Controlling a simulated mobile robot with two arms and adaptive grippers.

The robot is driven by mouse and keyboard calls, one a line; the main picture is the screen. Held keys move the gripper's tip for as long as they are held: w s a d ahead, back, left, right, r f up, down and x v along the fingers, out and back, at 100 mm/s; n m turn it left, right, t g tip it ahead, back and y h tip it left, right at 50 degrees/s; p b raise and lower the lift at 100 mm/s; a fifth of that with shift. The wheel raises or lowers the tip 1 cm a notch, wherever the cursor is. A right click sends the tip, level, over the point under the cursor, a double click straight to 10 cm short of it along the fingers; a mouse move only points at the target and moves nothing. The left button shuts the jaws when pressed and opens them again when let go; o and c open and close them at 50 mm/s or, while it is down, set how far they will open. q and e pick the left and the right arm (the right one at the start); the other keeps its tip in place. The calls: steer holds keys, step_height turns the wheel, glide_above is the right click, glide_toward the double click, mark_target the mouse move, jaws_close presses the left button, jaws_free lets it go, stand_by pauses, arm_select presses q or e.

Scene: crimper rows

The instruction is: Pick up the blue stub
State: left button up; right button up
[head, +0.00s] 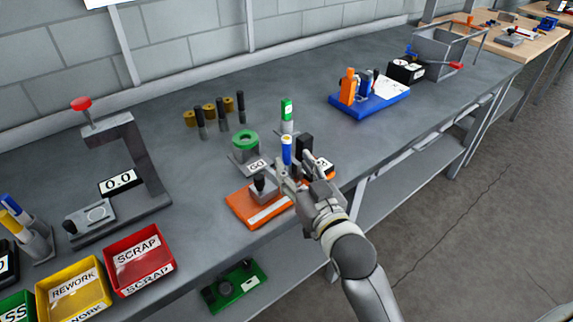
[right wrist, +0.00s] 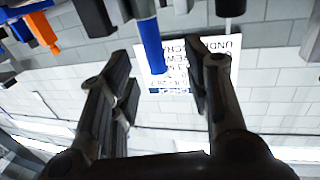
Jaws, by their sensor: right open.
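The blue stub (head: 287,155) is a slim blue cylinder with a pale top. It stands upright just behind the orange fixture base (head: 241,212) in the head view; its foot is hidden by my right gripper. My right gripper (head: 295,168) is open, right by the stub. In the right wrist view, a blue cylinder (right wrist: 151,45) that looks like the stub appears between the open fingers (right wrist: 165,75), beyond the tips and not gripped. I cannot tell the exact gap. My left gripper is not in view.
A black block (head: 304,147) stands close right of the stub, and a green ring part (head: 245,140) to its left. A green-topped cylinder (head: 287,108) stands behind. A blue tray (head: 370,108) lies further right. Red (head: 140,275) and yellow bins sit at front left.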

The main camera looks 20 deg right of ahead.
mark_target(288, 155)
steer(key=shift+w+f+p, duration=0.15)
steer(key=shift+w+p, duration=0.15)
steer(key=shift+w, duration=1.4)
steer(key=shift+w+f+p, duration=0.15)
steer(key=shift+w+p, duration=0.15)
steer(key=shift+w, duration=1.4)
jaws_close()
